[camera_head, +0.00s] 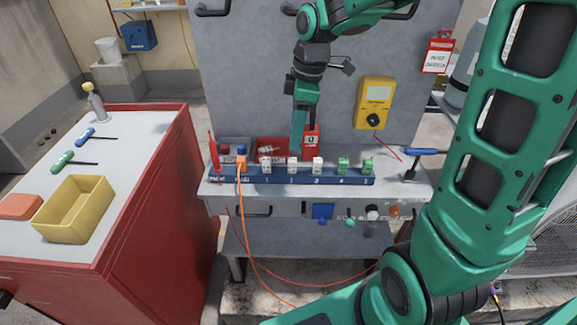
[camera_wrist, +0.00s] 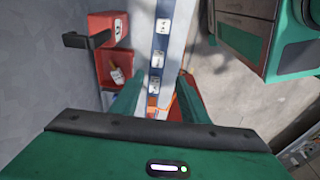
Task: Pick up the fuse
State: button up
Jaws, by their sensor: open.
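Several white blocks, one of them here (camera_head: 292,165), and two green blocks (camera_head: 355,165) sit in a row on a blue rail (camera_head: 330,180) on the grey bench. A small pale, orange-marked piece, possibly the fuse, lies in a red bin (camera_head: 268,142) behind the rail; the piece also shows in the wrist view (camera_wrist: 116,73). I cannot tell for certain which thing is the fuse. My gripper (camera_head: 297,150) points down just behind the rail, right of the bin. In the wrist view its two green fingers (camera_wrist: 160,84) are spread, with the rail running between and beyond them. No held object shows.
A red tagged box (camera_head: 312,142) stands close right of my gripper. A yellow meter (camera_head: 375,103) is on the grey panel behind. An orange cable (camera_head: 245,235) hangs down in front. A blue-handled tool (camera_head: 425,152) is at the bench's right end. A red cabinet (camera_head: 160,190) stands left.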

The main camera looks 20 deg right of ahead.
send_over(292, 159)
jog(key=f, duration=0.4)
jog(key=shift+s+f, duration=0.3)
jog(key=shift+f, duration=0.05)
jog(key=shift+w+f, duration=0.2)
jog(key=shift+f, duration=1.25)
jog(key=shift+w+f, duration=0.2)
jog(key=shift+f, duration=1.2)
grip_shut()
